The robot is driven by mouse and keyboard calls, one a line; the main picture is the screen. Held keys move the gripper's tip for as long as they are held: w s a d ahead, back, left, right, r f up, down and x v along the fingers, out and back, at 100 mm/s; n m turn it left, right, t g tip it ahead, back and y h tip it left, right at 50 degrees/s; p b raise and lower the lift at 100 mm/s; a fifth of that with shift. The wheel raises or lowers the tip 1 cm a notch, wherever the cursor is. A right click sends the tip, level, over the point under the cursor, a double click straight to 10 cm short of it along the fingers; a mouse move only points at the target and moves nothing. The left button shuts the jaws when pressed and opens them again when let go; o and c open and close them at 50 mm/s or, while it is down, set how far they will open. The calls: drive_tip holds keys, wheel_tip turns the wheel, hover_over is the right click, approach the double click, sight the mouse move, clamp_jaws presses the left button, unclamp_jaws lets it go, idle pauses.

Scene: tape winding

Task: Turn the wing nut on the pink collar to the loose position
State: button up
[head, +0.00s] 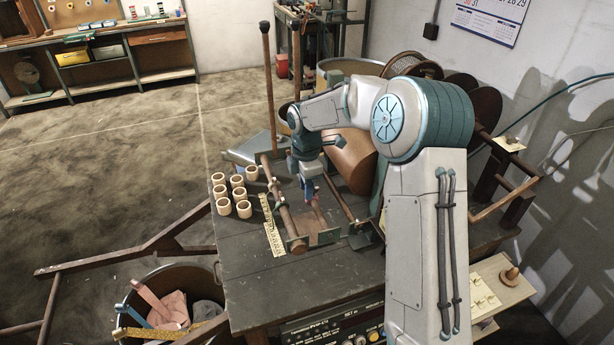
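In the head view my gripper (310,190) points down over the wooden winding frame on the dark table. Its fingers are small and partly lost against the frame, so I cannot tell whether they are open or shut. A small reddish-pink patch shows at the fingertips; it may be the pink collar, but it is too small to be sure. The wing nut cannot be made out. The frame's round wooden bar (284,208) runs beside the gripper, on its left.
Several pale wooden rings (244,208) stand on the table's left side, beside a yellow ruler (268,225). A bin (180,300) with cloth and strips stands on the floor at lower left. Large reels (484,108) stand behind my arm. The table's front left (250,290) is clear.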

wheel_tip(320, 180, up, 14)
drive_tip(key=b, duration=0.1)
drive_tip(key=shift+f, duration=0.2)
drive_tip(key=s+d+r+m+t, duration=0.1)
drive_tip(key=s+d+m, duration=0.1)
drive_tip(key=s+m, duration=0.3)
drive_tip(key=s+d+r+m+h, duration=0.1)
drive_tip(key=s+d+m, duration=0.1)
drive_tip(key=s, duration=0.4)
drive_tip(key=s+d+r+m+t, duration=0.1)
drive_tip(key=s+d+m, duration=0.1)
drive_tip(key=s+m, duration=0.3)
drive_tip(key=s+d+f+m, duration=0.2)
drive_tip(key=s+f+m, duration=0.1)
drive_tip(key=s, duration=0.4)
drive_tip(key=s+d+f+m+t+y, duration=0.1)
drive_tip(key=s+d+f+m, duration=0.1)
drive_tip(key=s+m, duration=0.4)
drive_tip(key=shift+s+f, duration=0.4)
drive_tip(key=shift+s, duration=0.7)
